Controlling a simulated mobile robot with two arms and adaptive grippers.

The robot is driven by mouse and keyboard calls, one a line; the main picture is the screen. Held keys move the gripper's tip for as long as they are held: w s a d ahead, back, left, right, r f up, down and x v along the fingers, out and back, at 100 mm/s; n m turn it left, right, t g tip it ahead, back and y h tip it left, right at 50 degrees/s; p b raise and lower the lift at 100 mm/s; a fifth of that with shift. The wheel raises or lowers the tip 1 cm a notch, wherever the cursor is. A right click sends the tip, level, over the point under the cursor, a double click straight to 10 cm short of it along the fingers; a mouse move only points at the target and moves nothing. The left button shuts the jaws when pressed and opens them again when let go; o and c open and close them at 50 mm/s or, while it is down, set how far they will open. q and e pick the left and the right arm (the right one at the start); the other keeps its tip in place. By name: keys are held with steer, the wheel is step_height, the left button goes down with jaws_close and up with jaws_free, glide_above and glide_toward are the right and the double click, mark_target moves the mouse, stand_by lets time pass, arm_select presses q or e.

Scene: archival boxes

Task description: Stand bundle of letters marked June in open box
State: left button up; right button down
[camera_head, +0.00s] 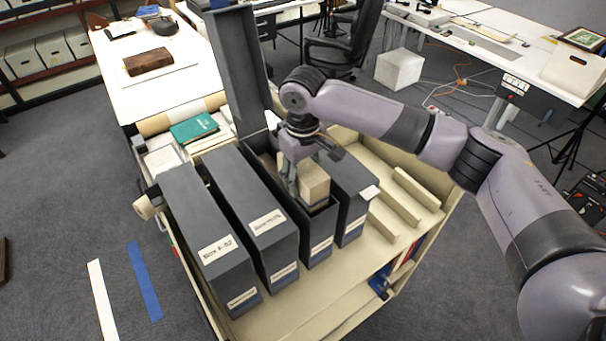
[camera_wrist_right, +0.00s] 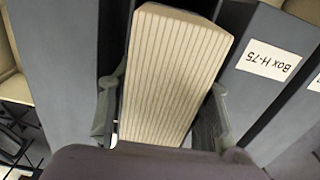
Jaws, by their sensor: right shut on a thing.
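The bundle of letters (camera_head: 314,184) is a cream block of stacked paper edges, standing upright in the open box (camera_head: 319,224). It fills the middle of the right wrist view (camera_wrist_right: 172,70). The open box is dark grey, with its tall lid (camera_head: 237,70) raised behind it. My right gripper (camera_head: 290,180) is shut on the bundle, its fingers on both sides (camera_wrist_right: 163,115). Whether the bundle touches the box floor is hidden. No June marking is readable. My left gripper is not in view.
Two closed grey boxes (camera_head: 207,220) (camera_head: 253,208) stand left of the open box, and another grey box (camera_head: 352,195) stands close on its right. Cream dividers (camera_head: 417,190) are farther right on the cart shelf. A green book (camera_head: 194,127) lies behind the boxes.

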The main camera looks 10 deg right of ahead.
mark_target(303, 166)
steer(key=c, duration=0.8)
jaws_free()
steer(key=shift+o, duration=0.2)
steer(key=shift+r, duration=3.05)
